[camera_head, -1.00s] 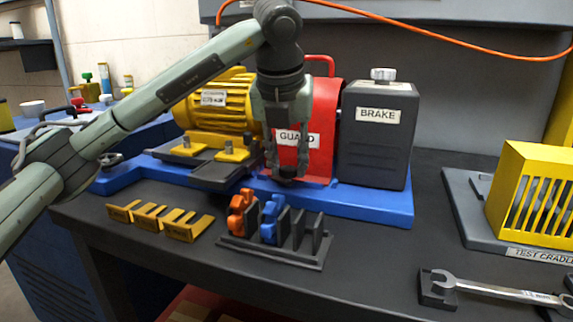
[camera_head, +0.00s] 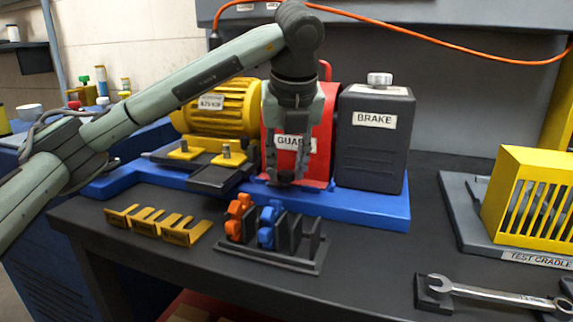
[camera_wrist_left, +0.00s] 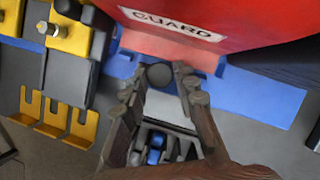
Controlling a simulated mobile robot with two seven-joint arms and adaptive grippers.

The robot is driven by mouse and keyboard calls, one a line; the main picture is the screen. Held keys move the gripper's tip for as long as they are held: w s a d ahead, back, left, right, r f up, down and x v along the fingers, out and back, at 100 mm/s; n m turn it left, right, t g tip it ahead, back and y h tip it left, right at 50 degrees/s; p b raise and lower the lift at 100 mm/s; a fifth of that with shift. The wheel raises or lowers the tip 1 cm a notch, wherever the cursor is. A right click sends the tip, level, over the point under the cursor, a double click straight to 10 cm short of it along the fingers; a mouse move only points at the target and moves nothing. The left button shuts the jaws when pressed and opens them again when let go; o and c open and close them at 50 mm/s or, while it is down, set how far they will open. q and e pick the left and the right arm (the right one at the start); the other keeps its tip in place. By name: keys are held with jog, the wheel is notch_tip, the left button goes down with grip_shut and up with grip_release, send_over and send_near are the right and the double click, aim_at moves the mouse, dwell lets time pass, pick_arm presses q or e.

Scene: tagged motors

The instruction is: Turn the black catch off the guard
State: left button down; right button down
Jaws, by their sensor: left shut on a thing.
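The red guard (camera_head: 321,165) stands on the blue base between the yellow motor and the brake box. It also shows in the left wrist view (camera_wrist_left: 225,15), with its label. The black catch (camera_wrist_left: 159,75) is a dark round knob at the guard's lower front edge. My left gripper (camera_wrist_left: 160,84) has its fingers on both sides of the catch and is shut on it. In the head view my left gripper (camera_head: 285,180) hangs in front of the guard and hides the catch. My right gripper is in neither view.
A black rack (camera_head: 268,255) with orange and blue pieces stands just in front of the base. Yellow slotted brackets (camera_head: 157,226) lie to its left. The brake box (camera_head: 373,140) stands close right. A wrench (camera_head: 490,292) lies at the right front.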

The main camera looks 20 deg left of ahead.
pick_arm(q)
jog(key=c, duration=1.2)
grip_release()
jog(key=shift+r, duration=0.15)
jog(key=v, duration=1.2)
